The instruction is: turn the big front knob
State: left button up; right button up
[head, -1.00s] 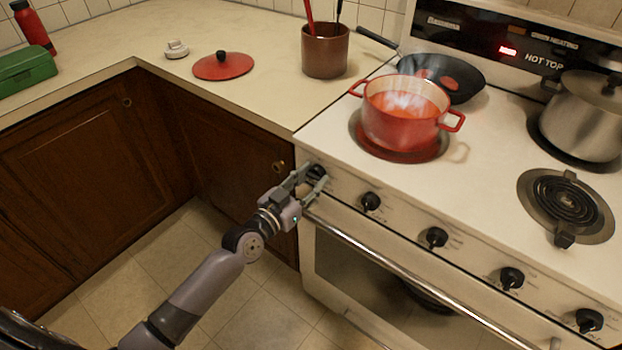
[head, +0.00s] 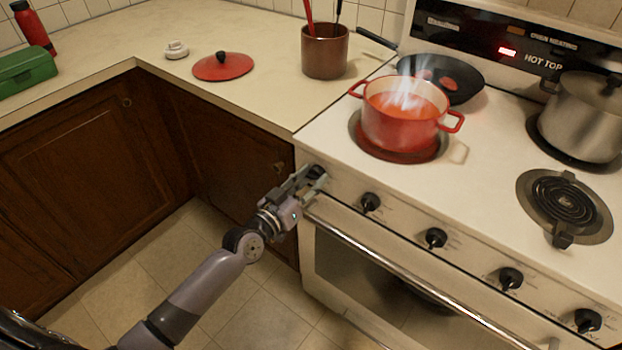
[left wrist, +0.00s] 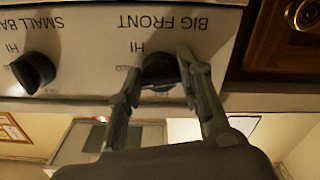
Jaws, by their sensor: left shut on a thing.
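The big front knob (head: 318,171) is the black knob at the far left of the stove's front panel, partly hidden by my gripper in the head view. In the left wrist view the knob (left wrist: 160,70) is below the upside-down label "BIG FRONT". My left gripper (head: 316,176) is shut on this knob. Its two fingers (left wrist: 160,76) are on either side of the knob in the wrist view. My right gripper is not in view.
Several other black knobs, such as one (head: 371,202), line the panel above the oven handle (head: 400,265). A steaming red pot (head: 400,125) stands on the left front burner. A black pan (head: 462,82) and a steel pot (head: 580,120) are behind. Cabinets (head: 215,150) border the stove's left.

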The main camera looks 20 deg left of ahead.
pick_arm(q)
jog(key=n, duration=0.4)
jog(key=shift+n, duration=0.8)
jog(key=o, duration=1.1)
jog(key=shift+o, duration=0.2)
jog(key=v, duration=1.2)
